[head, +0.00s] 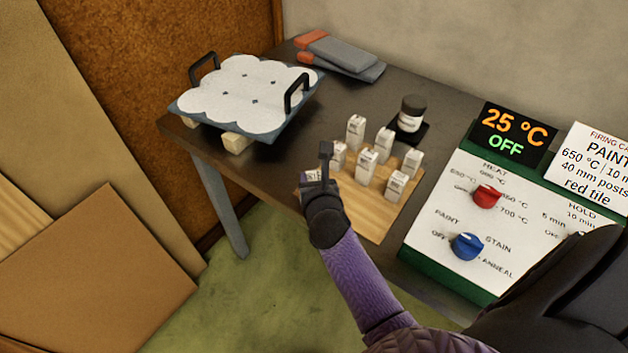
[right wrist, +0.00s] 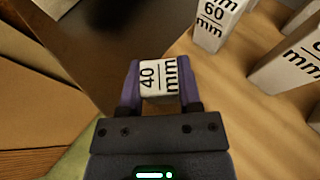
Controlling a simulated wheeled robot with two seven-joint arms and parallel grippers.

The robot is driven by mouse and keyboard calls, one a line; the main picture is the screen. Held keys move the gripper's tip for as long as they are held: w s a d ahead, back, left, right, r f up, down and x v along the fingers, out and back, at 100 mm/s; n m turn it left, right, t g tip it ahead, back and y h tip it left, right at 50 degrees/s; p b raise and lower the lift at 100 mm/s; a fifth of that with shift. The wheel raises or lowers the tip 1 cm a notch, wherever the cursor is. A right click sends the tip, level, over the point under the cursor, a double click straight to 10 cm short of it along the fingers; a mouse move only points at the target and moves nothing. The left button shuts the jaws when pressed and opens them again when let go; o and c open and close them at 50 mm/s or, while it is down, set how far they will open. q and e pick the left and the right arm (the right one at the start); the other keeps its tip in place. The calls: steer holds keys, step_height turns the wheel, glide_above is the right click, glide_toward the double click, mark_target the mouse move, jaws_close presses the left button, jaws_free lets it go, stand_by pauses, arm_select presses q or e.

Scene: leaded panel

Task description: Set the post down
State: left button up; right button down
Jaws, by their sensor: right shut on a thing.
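My right gripper (right wrist: 160,90) is shut on a white post marked "40 mm" (right wrist: 160,78), seen between its fingers in the right wrist view. In the head view my right gripper (head: 322,168) is over the left edge of the wooden board (head: 372,222), which bears several white posts. A post marked "60 mm" (right wrist: 217,20) stands upright on the board, apart from the held post. I cannot tell whether the held post touches the board. My left gripper is not in view.
A tray with black handles and a scalloped white top (head: 250,92) rests on blocks at the table's left. A dark jar (head: 411,113) stands behind the posts. Grey and orange gloves (head: 340,56) lie at the back. A control panel (head: 470,220) is at right.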

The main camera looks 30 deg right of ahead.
steer(key=shift+f, duration=0.15)
steer(key=shift+c, duration=1.4)
jaws_free()
